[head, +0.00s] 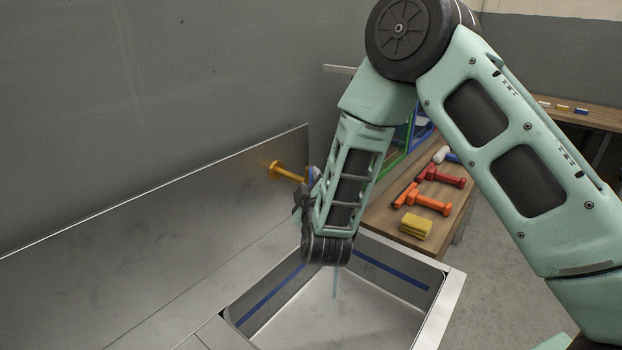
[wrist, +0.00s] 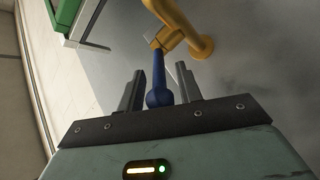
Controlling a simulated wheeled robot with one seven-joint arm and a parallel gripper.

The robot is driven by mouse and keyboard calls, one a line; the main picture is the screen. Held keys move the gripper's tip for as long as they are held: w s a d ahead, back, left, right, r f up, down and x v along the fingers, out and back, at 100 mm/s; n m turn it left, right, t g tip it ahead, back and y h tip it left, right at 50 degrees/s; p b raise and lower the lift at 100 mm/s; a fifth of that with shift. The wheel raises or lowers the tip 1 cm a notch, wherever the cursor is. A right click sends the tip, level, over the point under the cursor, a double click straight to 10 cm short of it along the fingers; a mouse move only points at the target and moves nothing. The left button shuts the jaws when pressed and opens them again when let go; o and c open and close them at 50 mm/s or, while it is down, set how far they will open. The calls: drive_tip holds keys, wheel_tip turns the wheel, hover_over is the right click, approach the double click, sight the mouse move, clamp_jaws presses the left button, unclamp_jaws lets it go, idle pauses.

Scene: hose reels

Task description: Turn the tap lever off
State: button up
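The brass-yellow tap (head: 287,172) sticks out from the metal splashback above the sink and shows at the top of the wrist view (wrist: 203,44). Its blue lever (wrist: 159,75) points from the tap toward my gripper and ends in a round knob. My gripper (wrist: 160,84) has its two dark fingers apart, one on each side of the lever, with the knob between them near the palm. Narrow gaps seem to show beside the lever. In the head view my gripper (head: 304,196) is at the tap, mostly hidden by my arm. A thin pale-blue stream (head: 335,283) shows below.
The metal sink basin (head: 455,292) with blue stripes lies below my gripper. A wooden bench (head: 378,216) to its right bears red and orange tools (head: 422,200), a yellow sponge (head: 415,226) and a green-and-blue frame. The splashback (head: 150,245) stands close on the left.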

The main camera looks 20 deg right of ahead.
drive_tip(key=shift+w, duration=0.2)
drive_tip(key=shift+c, duration=0.3)
clamp_jaws()
drive_tip(key=shift+a, duration=0.1)
drive_tip(key=shift+w+a+m+g+h+b, duration=0.25)
drive_tip(key=shift+w+a+m+g+h, duration=0.35)
drive_tip(key=shift+m+g+h, duration=0.9)
drive_tip(key=shift+w+a+m+g+h+b, duration=0.3)
drive_tip(key=shift+w+a+m+g+h, duration=0.3)
drive_tip(key=shift+m+h, duration=1)
drive_tip(key=shift+w+a+m+g+h+b, duration=0.35)
drive_tip(key=shift+a+m+g+h, duration=0.5)
drive_tip(key=shift+h, duration=1.35)
drive_tip(key=shift+w+d+r+g, duration=0.1)
drive_tip(key=shift+g, duration=0.25)
